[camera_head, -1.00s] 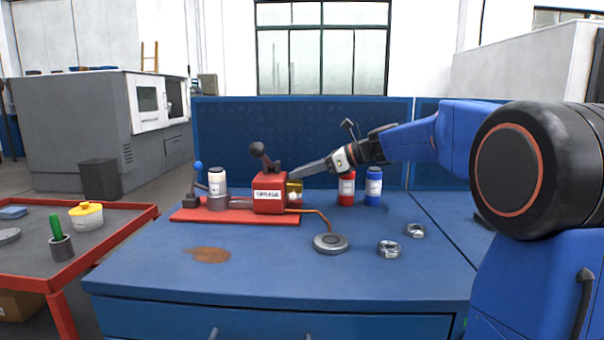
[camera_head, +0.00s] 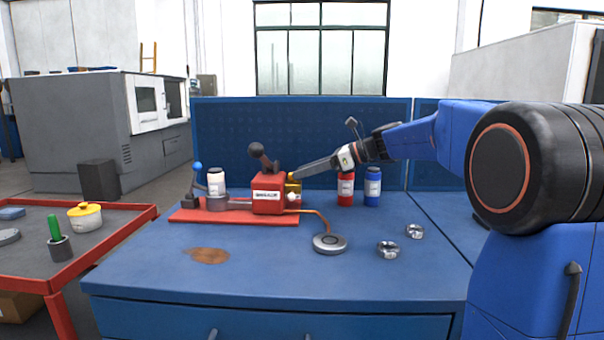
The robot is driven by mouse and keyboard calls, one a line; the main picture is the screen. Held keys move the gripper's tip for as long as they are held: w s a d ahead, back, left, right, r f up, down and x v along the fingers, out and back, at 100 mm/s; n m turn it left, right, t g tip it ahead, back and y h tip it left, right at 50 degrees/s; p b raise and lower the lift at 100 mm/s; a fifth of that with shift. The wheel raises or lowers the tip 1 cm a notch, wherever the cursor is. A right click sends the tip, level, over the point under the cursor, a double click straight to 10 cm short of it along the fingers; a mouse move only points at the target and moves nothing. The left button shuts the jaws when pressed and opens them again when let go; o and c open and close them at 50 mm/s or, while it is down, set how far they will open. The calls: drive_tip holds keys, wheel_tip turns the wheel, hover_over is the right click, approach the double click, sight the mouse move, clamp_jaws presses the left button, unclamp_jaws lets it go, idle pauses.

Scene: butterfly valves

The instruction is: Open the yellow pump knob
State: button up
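The pump is a red box (camera_head: 267,196) with a white label and a black-balled lever on top, on a red base plate (camera_head: 232,216) on the blue workbench. The yellow knob (camera_head: 293,185) is on the box's right side, with a small white round part just below it. My gripper (camera_head: 300,175) reaches in from the right, its fingertips at the top of the yellow knob. The fingers overlap in this view, so I cannot tell whether they are apart or touching the knob.
A red bottle (camera_head: 346,190) and a blue bottle (camera_head: 373,188) stand under my gripper's wrist. A round grey disc (camera_head: 330,243) joins the pump by an orange tube. Two metal rings (camera_head: 388,250) lie to the right. The bench front is clear apart from a brown stain (camera_head: 208,256).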

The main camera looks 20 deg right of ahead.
drive_tip(key=v, duration=1.6)
drive_tip(key=shift+r, duration=0.1)
